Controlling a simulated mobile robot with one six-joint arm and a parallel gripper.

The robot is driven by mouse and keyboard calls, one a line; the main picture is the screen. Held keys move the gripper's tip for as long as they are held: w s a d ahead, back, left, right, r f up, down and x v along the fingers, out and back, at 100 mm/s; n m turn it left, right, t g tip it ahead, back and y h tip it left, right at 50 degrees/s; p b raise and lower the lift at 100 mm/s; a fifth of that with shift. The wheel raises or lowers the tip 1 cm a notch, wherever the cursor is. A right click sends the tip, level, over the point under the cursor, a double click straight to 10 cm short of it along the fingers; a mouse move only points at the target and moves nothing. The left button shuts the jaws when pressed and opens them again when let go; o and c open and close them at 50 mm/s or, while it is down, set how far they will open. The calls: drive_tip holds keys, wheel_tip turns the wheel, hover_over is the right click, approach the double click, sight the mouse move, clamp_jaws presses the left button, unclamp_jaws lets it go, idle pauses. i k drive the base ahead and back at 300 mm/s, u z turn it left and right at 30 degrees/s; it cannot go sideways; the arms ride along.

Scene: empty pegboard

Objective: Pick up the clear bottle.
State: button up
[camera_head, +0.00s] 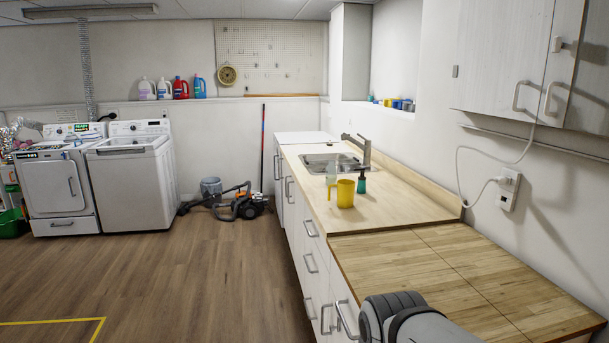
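A pale, see-through bottle (331,172) appears to stand on the wooden counter (390,205) by the near edge of the sink, and it looks like the clear bottle. A yellow mug (345,194) stands just in front of it and hides its lower part. A small dark green bottle with a dark top (361,184) stands to its right, close by. Part of my arm shows at the bottom right, over the near end of the counter. My gripper is not in view.
The sink (335,163) with its grey faucet (364,150) lies behind the bottles. White cabinets with handles (311,264) form the counter's front. The near butcher-block top (440,265) is clear. The wooden floor (210,280) left of the counter is open. A vacuum cleaner (240,203) stands farther back.

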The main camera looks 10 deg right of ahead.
sight(331, 169)
drive_tip(key=u, duration=0.95)
drive_tip(key=i, duration=4)
drive_tip(key=z, duration=2.3)
drive_tip(key=i, duration=0.35)
drive_tip(key=u, duration=0.15)
